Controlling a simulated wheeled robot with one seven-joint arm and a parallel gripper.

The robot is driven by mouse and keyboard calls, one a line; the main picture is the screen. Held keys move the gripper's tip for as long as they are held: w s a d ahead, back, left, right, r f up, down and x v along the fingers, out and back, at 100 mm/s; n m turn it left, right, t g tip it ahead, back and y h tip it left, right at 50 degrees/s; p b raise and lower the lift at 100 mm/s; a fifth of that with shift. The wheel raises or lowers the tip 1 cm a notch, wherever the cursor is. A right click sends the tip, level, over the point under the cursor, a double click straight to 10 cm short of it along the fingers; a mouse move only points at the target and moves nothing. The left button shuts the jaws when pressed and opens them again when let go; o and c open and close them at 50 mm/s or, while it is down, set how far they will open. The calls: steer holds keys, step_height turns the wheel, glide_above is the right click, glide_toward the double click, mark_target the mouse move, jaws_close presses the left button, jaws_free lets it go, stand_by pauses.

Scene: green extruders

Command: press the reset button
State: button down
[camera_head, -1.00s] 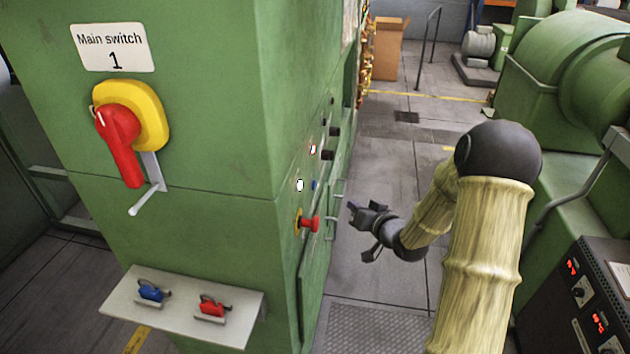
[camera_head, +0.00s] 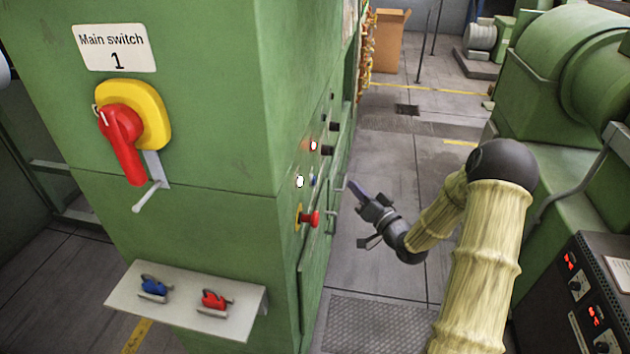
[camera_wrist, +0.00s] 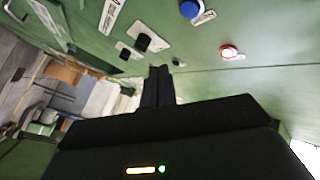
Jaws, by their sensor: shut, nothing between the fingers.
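A blue button (camera_head: 312,181) sits on the side panel of the green cabinet, beside a lit white button (camera_head: 300,182). In the wrist view, a blue button (camera_wrist: 190,9) with a small label plate shows at the top edge. The label is too small to read, so I cannot tell which button is marked reset. A lit red-and-white button (camera_wrist: 229,52) is right of it. My gripper (camera_head: 354,186) is shut and empty, right of the panel and apart from it. In the wrist view, its closed fingertips (camera_wrist: 160,70) point toward the panel, touching no button.
A red emergency-stop knob (camera_head: 311,218) sticks out below the buttons. Black knobs (camera_head: 328,150) and a lit red button (camera_head: 313,146) are above. A shelf (camera_head: 185,322) with padlocks juts from the cabinet front. Green machinery (camera_head: 570,75) stands right; the aisle floor (camera_head: 385,165) between is open.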

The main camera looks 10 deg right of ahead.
mark_target(314, 181)
steer(key=w+a, duration=0.2)
steer(key=a, duration=0.4)
steer(key=shift+a, duration=0.35)
stand_by(1.7)
steer(key=shift+w+a+b, duration=0.15)
steer(key=shift+a+b, duration=0.25)
steer(key=shift+w+a, duration=0.15)
steer(key=shift+a, duration=0.25)
stand_by(0.9)
steer(key=shift+s+d+b, duration=0.25)
steer(key=shift+d+b, duration=0.1)
steer(key=shift+d, duration=0.45)
steer(key=shift+d, duration=0.1)
